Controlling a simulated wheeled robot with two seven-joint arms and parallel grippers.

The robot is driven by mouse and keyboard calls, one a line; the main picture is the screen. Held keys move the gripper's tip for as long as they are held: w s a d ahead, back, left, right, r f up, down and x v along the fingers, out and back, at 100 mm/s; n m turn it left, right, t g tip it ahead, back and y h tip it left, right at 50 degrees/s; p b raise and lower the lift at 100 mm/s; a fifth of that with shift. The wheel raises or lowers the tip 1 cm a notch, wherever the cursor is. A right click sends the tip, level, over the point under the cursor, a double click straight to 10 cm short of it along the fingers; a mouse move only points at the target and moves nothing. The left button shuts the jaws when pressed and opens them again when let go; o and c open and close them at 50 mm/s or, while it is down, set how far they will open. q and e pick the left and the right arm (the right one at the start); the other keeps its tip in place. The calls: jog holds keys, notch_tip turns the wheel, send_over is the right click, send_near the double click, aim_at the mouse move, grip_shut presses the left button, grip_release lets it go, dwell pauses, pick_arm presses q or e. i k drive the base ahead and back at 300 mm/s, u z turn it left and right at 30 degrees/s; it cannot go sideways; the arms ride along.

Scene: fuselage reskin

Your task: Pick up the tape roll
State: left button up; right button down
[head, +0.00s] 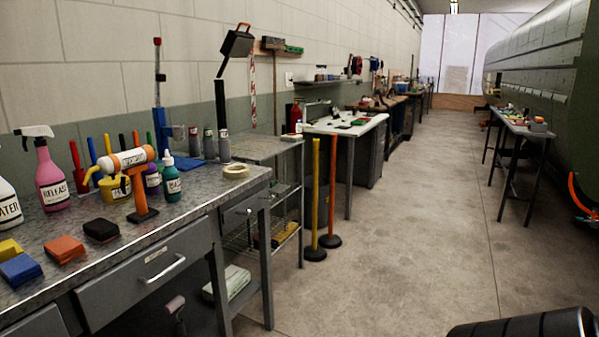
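The tape roll (236,171) is a small cream-coloured ring. It lies flat on the grey metal workbench (190,193), near the bench's right end. Nothing covers it in the head view. Neither of my grippers can be made out in this view.
Left of the roll stand a teal bottle (172,180), an orange-handled tool (140,193) and a pink spray bottle (51,180). Coloured blocks (64,248) lie at the front left. Yellow and orange posts (316,200) stand beyond the bench. The floor (410,230) on the right is open.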

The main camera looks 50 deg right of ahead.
aim_at(236, 172)
jog(key=z, duration=1.2)
jog(key=k, duration=0.4)
jog(key=z, duration=1.25)
jog(key=i, duration=2.35)
jog(key=u, duration=0.4)
jog(key=i, duration=1.3)
jog(key=u, duration=1.2)
